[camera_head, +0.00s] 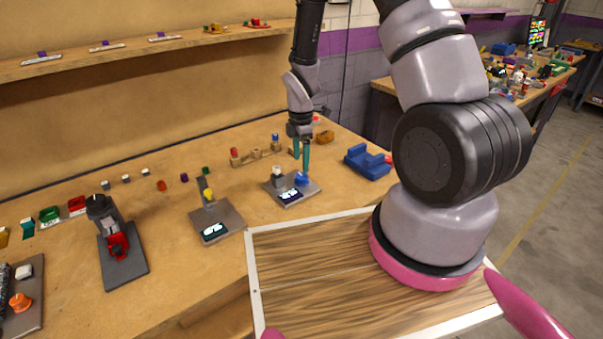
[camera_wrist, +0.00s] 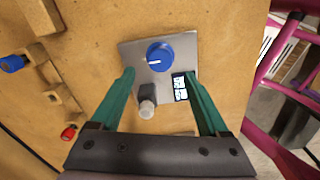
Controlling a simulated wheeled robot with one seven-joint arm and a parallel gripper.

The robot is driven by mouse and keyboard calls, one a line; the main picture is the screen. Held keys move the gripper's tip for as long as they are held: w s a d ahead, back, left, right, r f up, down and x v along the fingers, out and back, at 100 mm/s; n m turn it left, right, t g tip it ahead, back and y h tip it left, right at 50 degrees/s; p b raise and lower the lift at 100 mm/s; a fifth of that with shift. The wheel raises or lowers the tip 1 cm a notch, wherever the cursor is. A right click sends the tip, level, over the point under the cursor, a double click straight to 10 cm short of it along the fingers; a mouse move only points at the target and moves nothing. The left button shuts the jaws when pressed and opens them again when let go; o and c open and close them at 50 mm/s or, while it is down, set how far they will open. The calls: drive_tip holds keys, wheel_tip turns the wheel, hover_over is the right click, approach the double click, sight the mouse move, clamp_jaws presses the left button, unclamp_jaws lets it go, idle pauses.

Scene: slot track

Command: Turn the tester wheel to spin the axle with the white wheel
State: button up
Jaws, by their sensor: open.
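A grey tester plate (camera_head: 311,190) lies on the wooden bench, below my gripper (camera_head: 302,165). It carries a round blue wheel (camera_wrist: 160,56) with a white mark, a dark post with a pale, whitish cylinder (camera_wrist: 147,108), and a small display (camera_wrist: 180,88). The blue wheel also shows in the head view (camera_head: 301,179). In the wrist view my gripper (camera_wrist: 159,77) is open and empty. Its two teal fingers stand on either side of the plate's middle, with the blue wheel just beyond their tips. I cannot tell whether the fingertips touch the plate.
A grey plate with a yellow knob (camera_head: 209,195) stands to the left, and a dark stand with a red part (camera_head: 117,245) further left. A blue holder (camera_head: 368,161) sits to the right. A wooden rack with coloured pegs (camera_head: 256,154) is behind. Bench between them is clear.

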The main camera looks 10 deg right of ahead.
sight(301, 175)
wheel_tip(301, 175, down, 6)
drive_tip(key=shift+r, duration=0.1)
clamp_jaws()
